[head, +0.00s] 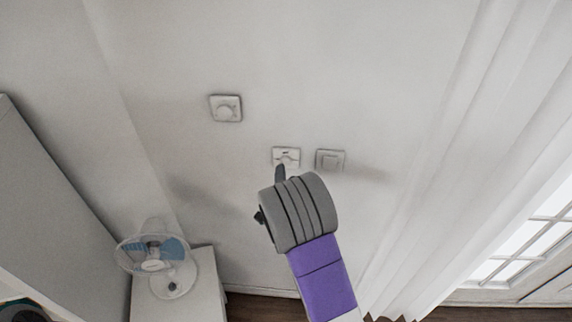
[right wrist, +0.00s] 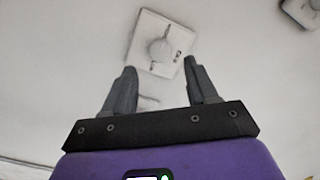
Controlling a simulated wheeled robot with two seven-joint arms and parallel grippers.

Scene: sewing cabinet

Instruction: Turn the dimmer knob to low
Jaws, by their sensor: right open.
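A white wall plate with a round knob (head: 286,153) is on the wall in the middle of the head view, partly covered by my right gripper. The right wrist view shows this plate tilted, with a round white knob (right wrist: 159,49) at its centre and small dark marks beside the knob. I take it for the dimmer. My right gripper (right wrist: 158,65) is open and empty, its two grey fingers pointing at the plate, one on each side of the knob's line. I cannot tell whether they touch the plate. My left gripper is not in view.
Another square plate with a round dial (head: 227,108) is higher on the wall to the left. A flat switch plate (head: 330,160) is just right of the knob plate. A fan (head: 154,262) stands on a white cabinet (head: 205,290) at lower left. White curtains (head: 440,170) hang at right.

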